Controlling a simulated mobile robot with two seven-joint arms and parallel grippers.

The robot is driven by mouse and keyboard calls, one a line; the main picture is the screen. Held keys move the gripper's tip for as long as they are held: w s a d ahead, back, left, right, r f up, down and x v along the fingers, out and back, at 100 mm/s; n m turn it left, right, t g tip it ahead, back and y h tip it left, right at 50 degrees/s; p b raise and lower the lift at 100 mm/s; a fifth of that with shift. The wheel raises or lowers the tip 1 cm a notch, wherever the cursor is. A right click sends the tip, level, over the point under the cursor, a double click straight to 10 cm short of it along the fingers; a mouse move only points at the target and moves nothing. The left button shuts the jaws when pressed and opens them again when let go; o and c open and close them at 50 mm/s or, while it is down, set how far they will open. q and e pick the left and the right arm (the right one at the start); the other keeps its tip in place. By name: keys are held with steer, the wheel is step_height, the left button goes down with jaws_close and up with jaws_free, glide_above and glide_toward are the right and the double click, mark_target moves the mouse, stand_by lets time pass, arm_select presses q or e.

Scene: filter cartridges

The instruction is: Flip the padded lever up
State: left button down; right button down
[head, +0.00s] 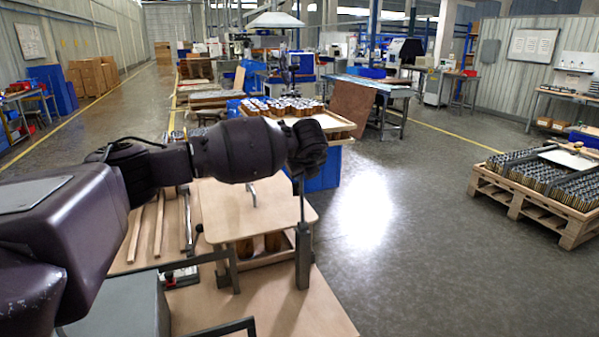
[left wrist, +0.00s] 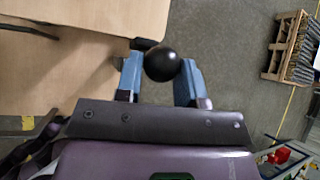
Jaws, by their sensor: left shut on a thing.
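My left gripper (left wrist: 160,80) has two blue-padded fingers closed on either side of a black ball knob (left wrist: 162,64) in the left wrist view. A short dark stub shows just behind the knob. In the head view my left wrist is over the right edge of a small wooden tabletop, and a thin upright metal rod (head: 301,205) runs below it to a thicker grey post (head: 303,262). The fingertips and the knob are hidden there by the wrist. I cannot tell whether any pad is on this lever. My right gripper is not in view.
The small wooden tabletop (head: 240,220) carries a thin bent metal rod (head: 252,194). Another black-knobbed handle (head: 198,230) stands at its left. A pallet of cartridges (head: 540,195) is at the far right. The floor between is clear.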

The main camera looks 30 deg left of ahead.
arm_select(q)
steer(key=shift+s+d+f+t+y+b, duration=0.35)
steer(key=shift+s+d+f+y, duration=0.2)
steer(key=shift+s+f, duration=0.1)
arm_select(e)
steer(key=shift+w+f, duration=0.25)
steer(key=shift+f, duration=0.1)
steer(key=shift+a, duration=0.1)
arm_select(q)
steer(key=c, duration=1)
jaws_free()
steer(key=shift+c, duration=0.2)
steer(key=shift+o, duration=1.4)
steer(key=shift+w+a+r, duration=0.15)
steer(key=shift+r, duration=0.2)
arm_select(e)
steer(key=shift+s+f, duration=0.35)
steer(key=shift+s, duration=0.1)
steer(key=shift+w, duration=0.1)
